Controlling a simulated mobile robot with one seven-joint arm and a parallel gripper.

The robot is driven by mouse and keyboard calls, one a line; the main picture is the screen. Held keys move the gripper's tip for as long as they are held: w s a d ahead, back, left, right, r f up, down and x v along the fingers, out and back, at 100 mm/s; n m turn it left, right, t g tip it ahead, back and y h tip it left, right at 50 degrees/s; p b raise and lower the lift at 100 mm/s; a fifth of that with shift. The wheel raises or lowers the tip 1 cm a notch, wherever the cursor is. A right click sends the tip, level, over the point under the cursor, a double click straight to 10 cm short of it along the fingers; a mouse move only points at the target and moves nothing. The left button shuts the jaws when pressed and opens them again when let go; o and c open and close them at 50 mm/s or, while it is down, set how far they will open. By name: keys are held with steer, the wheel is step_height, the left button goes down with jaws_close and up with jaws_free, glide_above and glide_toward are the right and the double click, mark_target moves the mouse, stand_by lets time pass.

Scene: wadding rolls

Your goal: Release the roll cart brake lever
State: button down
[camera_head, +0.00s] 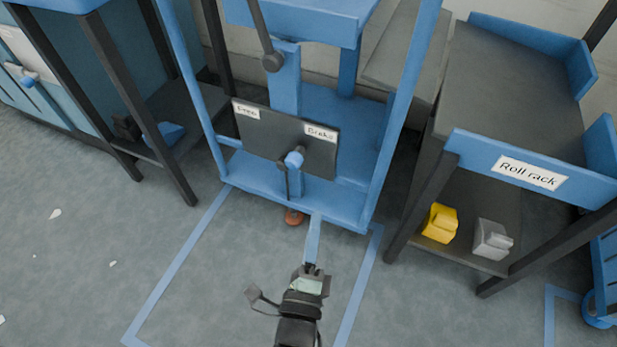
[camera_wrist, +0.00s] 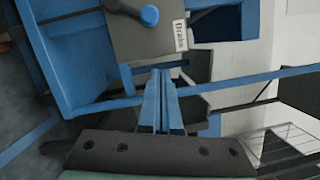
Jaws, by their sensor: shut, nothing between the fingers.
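The roll cart (camera_head: 285,85) is a blue frame with a dark plate (camera_head: 255,134) on its front, labelled "Free" at left and "Brake" at right. The brake lever, a dark arm with a blue knob (camera_head: 294,159), sits low on this plate and appears to lean to the "Brake" side. In the wrist view the knob (camera_wrist: 149,16) is at the top, near the "Brake" label (camera_wrist: 180,35). My gripper (camera_head: 316,217) has blue fingers, shut and empty, in front of the cart's lower edge. The fingertips (camera_wrist: 161,72) are apart from the knob.
A dark-legged table stands left.

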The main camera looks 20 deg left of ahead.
mark_target(289, 163)
step_height(289, 163, down, 3)
steer(key=shift+d+r, duration=0.1)
steer(key=shift+r, duration=0.05)
steer(key=shift+b, duration=0.3)
steer(key=w+a+r, duration=0.2)
steer(key=w+a, duration=0.3)
steer(key=w, duration=0.4)
steer(key=shift+w+a, duration=0.4)
steer(key=shift+a+r+p, duration=0.2)
steer(key=shift+r+p, duration=0.15)
steer(key=shift+p, duration=0.25)
